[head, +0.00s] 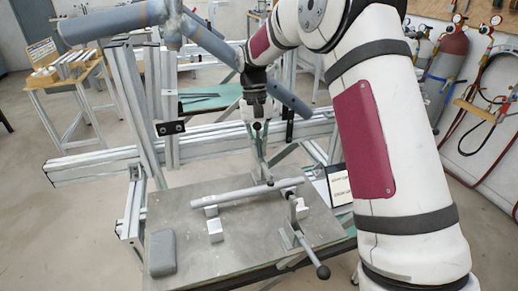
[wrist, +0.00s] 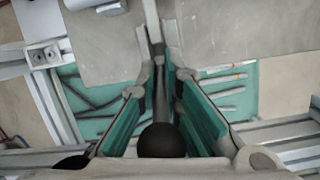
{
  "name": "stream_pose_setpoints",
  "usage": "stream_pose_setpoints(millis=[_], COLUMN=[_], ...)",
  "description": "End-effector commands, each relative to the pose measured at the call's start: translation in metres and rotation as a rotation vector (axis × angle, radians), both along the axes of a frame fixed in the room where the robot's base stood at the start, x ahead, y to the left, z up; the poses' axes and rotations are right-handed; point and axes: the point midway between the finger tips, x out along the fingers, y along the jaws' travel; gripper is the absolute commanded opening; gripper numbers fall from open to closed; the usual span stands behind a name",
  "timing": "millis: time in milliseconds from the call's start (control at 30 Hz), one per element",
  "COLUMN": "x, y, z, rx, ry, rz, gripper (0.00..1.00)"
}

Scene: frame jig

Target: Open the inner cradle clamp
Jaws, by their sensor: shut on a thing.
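A grey metal tube (head: 245,192) lies across supports on the grey bench plate (head: 185,262). My gripper (head: 262,158) is above the far side of the tube, pointing down. In the wrist view, my gripper (wrist: 161,82) has its teal-padded fingers on either side of a clamp lever (wrist: 155,38), shut on it. A black ball knob (wrist: 160,140) sits between the fingers near the palm. The clamp's base is mostly hidden in the head view. Another clamp lever (head: 308,252) with a black knob (head: 323,271) points toward the front right, apart from my gripper.
A grey block (head: 162,252) and a small pale block (head: 215,230) stand on the plate. Aluminium frame rails (head: 95,168) rise behind it. A white sign (head: 340,185) stands at the right edge. The plate's front middle is clear.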

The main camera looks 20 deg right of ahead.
Motion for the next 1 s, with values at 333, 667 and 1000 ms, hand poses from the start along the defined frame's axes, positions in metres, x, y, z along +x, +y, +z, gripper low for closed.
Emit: stream_pose_setpoints(millis=[333, 667, 1000], x=[0.001, 0.001, 0.017], y=[0.003, 0.001, 0.001], z=[0.0, 0.003, 0.056], rx=[0.005, 0.003, 0.002], ry=[-0.005, -0.004, -0.009], rz=[0.003, 0.0, -0.001], gripper=[0.29, 0.29, 0.29])
